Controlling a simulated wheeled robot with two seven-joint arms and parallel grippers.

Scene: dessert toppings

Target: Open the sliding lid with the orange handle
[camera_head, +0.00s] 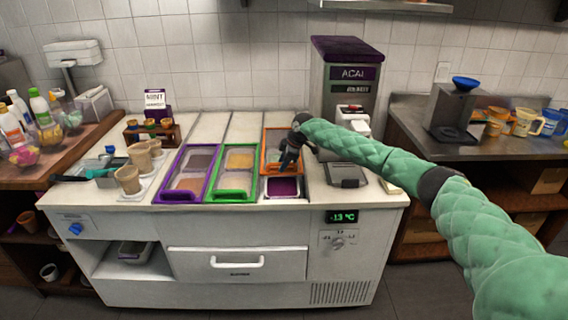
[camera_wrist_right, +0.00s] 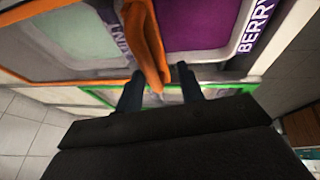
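The orange-framed sliding lid (camera_head: 267,137) lies at the right of the counter's wells, toward the back. In the right wrist view its frame (camera_wrist_right: 40,79) borders a pale green well by a MINT label. My right gripper (camera_head: 287,165) is over the lid's front part and hides its handle in the head view. My left gripper is not in view.
A green-framed lid (camera_head: 232,197) and a purple-framed lid (camera_head: 165,195) lie to the left. Cups (camera_head: 129,180) stand at the counter's left. The ACAI machine (camera_head: 347,95) stands behind and right of my gripper, close to my right arm.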

